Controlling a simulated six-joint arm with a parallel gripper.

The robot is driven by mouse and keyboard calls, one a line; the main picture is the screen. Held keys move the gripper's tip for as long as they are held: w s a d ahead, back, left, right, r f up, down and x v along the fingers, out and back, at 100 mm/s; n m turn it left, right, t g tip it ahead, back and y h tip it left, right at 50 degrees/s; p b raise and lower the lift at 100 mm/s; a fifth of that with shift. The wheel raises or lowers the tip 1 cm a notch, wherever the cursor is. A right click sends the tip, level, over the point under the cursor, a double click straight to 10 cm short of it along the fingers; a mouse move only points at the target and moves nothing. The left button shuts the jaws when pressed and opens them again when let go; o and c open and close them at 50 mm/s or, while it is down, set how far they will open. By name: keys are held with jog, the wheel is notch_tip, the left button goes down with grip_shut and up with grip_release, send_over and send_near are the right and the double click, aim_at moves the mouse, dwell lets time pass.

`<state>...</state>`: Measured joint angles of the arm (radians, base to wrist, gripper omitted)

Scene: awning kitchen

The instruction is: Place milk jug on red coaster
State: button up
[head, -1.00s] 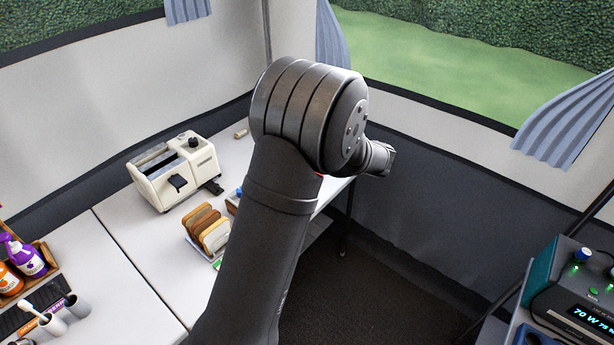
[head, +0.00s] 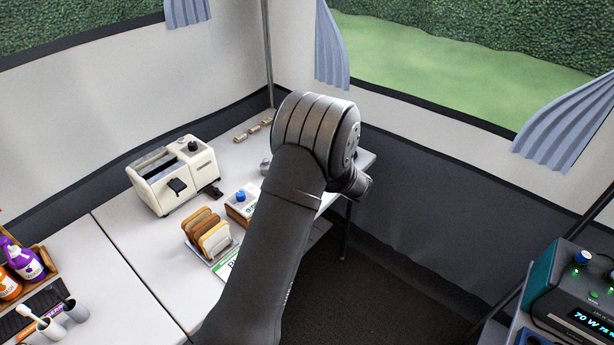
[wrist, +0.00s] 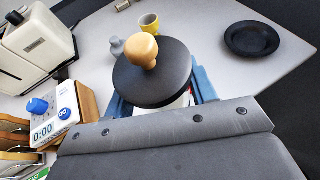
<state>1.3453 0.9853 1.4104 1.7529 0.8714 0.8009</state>
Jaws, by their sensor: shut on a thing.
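In the wrist view my gripper (wrist: 161,97) has blue fingers on both sides of a vessel with a broad black lid (wrist: 140,84) and a round wooden knob. A bit of its white side shows under the lid; the lid hides most of its body. My gripper is shut on it. I cannot tell whether this vessel is the milk jug. A small grey vessel (wrist: 117,46) stands beyond the lid, on the table. I cannot make out the red coaster. In the head view my arm hides the gripper and what it holds.
A yellow cup (wrist: 149,22) and a black plate (wrist: 252,39) stand on the white table. A cream toaster (head: 173,173), a timer (wrist: 55,111) and a rack of bread slices (head: 207,232) are to the left. Table between cup and plate is clear.

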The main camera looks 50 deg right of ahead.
jog(key=w+f, duration=0.2)
jog(key=w, duration=0.3)
jog(key=shift+f, duration=2.4)
jog(key=shift+f, duration=0.1)
jog(key=o, duration=1.1)
jog(key=shift+f, duration=0.1)
jog(key=shift+s+r, duration=0.25)
jog(key=v, duration=1.1)
jog(key=shift+s+a+r, duration=0.1)
jog(key=shift+s+r, duration=0.1)
